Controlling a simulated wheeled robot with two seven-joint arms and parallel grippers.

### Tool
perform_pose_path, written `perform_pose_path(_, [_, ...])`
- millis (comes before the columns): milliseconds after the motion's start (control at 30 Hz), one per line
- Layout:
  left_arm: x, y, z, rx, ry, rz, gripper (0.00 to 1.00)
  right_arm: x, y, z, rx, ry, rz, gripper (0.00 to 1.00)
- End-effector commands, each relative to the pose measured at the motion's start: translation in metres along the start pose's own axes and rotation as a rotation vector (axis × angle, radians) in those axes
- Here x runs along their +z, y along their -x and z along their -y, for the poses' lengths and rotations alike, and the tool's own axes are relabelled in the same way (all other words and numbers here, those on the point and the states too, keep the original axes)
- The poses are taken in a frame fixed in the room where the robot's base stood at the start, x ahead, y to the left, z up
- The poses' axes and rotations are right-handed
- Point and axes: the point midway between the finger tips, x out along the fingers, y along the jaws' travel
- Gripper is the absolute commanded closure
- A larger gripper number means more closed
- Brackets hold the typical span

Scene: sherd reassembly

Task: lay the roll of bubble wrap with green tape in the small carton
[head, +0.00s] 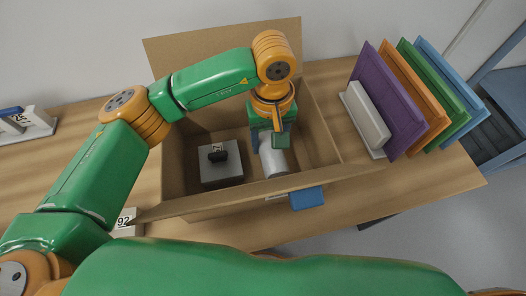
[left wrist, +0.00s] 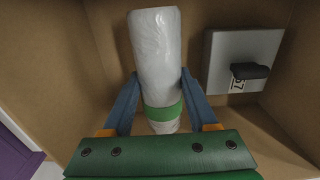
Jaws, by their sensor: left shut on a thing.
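The roll of bubble wrap (head: 273,160) is a whitish cylinder inside the open brown carton (head: 325,138). In the left wrist view the roll (left wrist: 156,48) has a band of green tape (left wrist: 164,112) around its near part. My left gripper (head: 268,143) reaches down into the carton and is shut on the roll; its two blue fingers (left wrist: 159,78) lie on either side of the roll. I cannot tell whether the roll touches the carton floor. My right gripper is not in view.
A grey block with a black handle (head: 221,171) stands in the carton, left of the roll. A rack holds upright purple (head: 385,103), orange, green and blue panels at the right. A blue block (head: 307,198) is at the carton's front. Bare table shows right of the carton.

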Motion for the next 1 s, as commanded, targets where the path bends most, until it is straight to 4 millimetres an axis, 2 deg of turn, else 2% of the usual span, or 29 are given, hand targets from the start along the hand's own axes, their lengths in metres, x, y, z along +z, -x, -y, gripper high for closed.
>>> perform_pose_path(100, [0.001, -0.025, 0.001, -0.003, 0.001, 0.004, 0.95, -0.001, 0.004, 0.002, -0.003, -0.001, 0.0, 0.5])
perform_pose_path(200, [0.001, -0.035, 0.001, -0.002, -0.002, 0.001, 0.95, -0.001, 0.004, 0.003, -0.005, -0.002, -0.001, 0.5])
perform_pose_path(533, [0.0, -0.04, 0.001, -0.001, -0.002, -0.001, 0.95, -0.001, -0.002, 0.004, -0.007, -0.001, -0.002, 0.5])
perform_pose_path(567, [0.0, -0.04, 0.001, -0.001, -0.002, -0.001, 0.39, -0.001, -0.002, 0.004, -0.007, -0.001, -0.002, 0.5])
perform_pose_path(667, [0.0, -0.038, 0.001, -0.001, -0.002, 0.0, 0.12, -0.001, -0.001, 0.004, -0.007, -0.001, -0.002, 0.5])
perform_pose_path(1000, [0.0, -0.034, 0.001, -0.001, -0.002, 0.0, 0.11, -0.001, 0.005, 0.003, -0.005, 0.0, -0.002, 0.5])
